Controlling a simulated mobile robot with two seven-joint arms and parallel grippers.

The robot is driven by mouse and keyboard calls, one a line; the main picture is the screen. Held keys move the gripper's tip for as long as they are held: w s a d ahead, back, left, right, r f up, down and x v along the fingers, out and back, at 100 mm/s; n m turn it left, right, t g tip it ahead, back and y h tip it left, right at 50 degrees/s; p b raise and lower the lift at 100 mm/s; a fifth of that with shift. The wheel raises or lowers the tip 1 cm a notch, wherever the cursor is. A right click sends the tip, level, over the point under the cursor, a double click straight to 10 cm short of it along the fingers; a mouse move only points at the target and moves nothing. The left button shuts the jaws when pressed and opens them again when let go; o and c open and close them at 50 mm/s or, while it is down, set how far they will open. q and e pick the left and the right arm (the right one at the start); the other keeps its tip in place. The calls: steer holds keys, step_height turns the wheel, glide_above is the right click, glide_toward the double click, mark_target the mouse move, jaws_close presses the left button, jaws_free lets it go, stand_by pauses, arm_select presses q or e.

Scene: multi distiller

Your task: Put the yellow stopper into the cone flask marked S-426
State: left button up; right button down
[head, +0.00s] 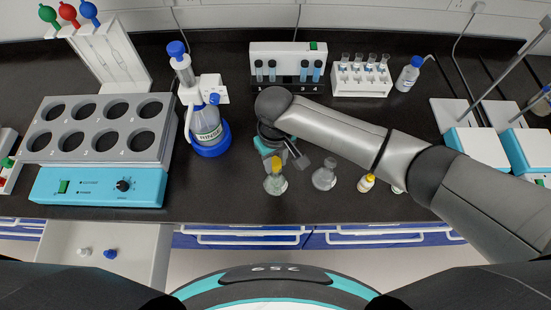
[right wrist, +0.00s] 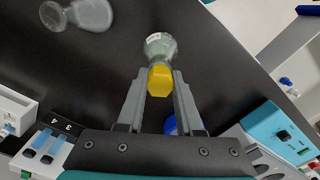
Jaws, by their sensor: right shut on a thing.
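My right gripper (right wrist: 159,75) is shut on the yellow stopper (right wrist: 159,83), one finger on either side of it. In the head view the stopper (head: 275,164) is directly over the neck of a small cone flask (head: 276,184) near the front of the bench. The flask also shows just beyond the stopper in the right wrist view (right wrist: 160,46). I cannot tell how deep the stopper sits in the neck. Its label is too small to read. A second, clear cone flask (head: 325,175) stands to the right, without a stopper. My left gripper is not in view.
A yellow-capped bottle (head: 366,183) stands further right, partly beside my right arm. Tube racks (head: 361,80) stand behind. A heating block (head: 100,165) fills the left. An open drawer (head: 130,240) juts out at front left.

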steer(key=shift+f, duration=0.2)
steer(key=shift+c, duration=2.4)
jaws_free()
steer(key=shift+r, duration=0.1)
step_height(320, 180, up, 15)
steer(key=shift+p, duration=0.4)
steer(key=shift+s, duration=0.1)
